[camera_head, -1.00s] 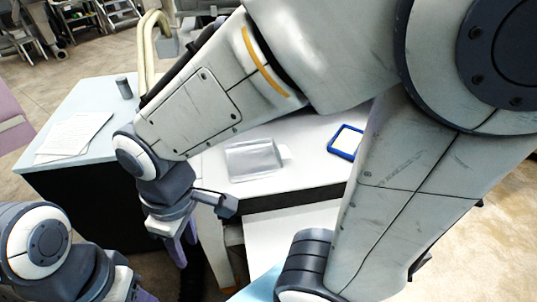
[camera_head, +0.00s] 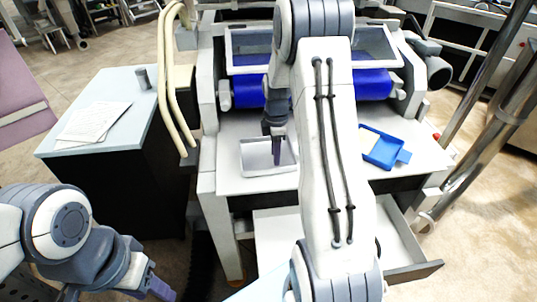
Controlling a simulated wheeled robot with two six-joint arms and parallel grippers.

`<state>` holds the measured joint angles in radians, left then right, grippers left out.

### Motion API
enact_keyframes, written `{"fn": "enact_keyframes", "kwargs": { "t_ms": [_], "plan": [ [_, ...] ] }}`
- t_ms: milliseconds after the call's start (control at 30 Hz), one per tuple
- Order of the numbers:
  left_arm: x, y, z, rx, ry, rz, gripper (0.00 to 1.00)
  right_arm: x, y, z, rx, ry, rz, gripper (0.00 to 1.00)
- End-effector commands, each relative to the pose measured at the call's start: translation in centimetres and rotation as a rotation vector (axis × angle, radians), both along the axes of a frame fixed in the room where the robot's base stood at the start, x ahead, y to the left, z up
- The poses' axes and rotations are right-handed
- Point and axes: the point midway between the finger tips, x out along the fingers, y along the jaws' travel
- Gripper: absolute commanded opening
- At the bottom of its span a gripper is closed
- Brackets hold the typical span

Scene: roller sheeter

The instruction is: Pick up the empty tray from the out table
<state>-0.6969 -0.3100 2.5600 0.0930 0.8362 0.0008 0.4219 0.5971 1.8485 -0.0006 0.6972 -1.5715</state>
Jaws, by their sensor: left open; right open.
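A shallow, clear-grey tray (camera_head: 254,166) lies on the white machine table (camera_head: 232,128), left of centre; it looks empty. A blue-rimmed tray (camera_head: 390,153) lies on the same table further right, with a pale patch inside its left part. My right gripper (camera_head: 277,158) points down at the clear-grey tray, its dark fingers overlapping the tray's right part in the picture. Its fingers show nearly edge-on, and I cannot tell whether they touch the tray. My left gripper (camera_head: 152,288) is low at the left, away from both trays, and open with nothing seen in it.
Behind the trays stands the roller machine with a blue roller (camera_head: 360,85) under a clear guard. A side table (camera_head: 125,124) at the left holds papers (camera_head: 93,122) and a small grey cylinder (camera_head: 143,78). An open drawer (camera_head: 405,245) juts out below. My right arm hides the table's middle.

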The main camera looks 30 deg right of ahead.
Motion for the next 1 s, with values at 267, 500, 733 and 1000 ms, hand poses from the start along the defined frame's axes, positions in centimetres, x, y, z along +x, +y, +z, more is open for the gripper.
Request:
{"fn": "enact_keyframes", "kwargs": {
  "t_ms": [267,500,733,1000],
  "plan": [
    [0.0,0.0,1.3,0.000,0.000,0.001,0.50,0.2,0.4,-2.3,0.002,0.004,0.000,0.42],
    [0.0,0.0,2.4,0.000,0.000,0.001,0.50,0.5,0.5,-5.5,0.001,0.002,-0.001,0.42],
    [0.0,0.0,2.4,0.000,0.000,0.001,0.50,0.5,0.5,-6.1,-0.001,-0.002,-0.001,0.42],
    [0.0,0.0,2.4,0.000,0.000,0.001,0.50,0.5,0.5,-6.1,0.000,-0.001,-0.001,0.00]
  ]
}}
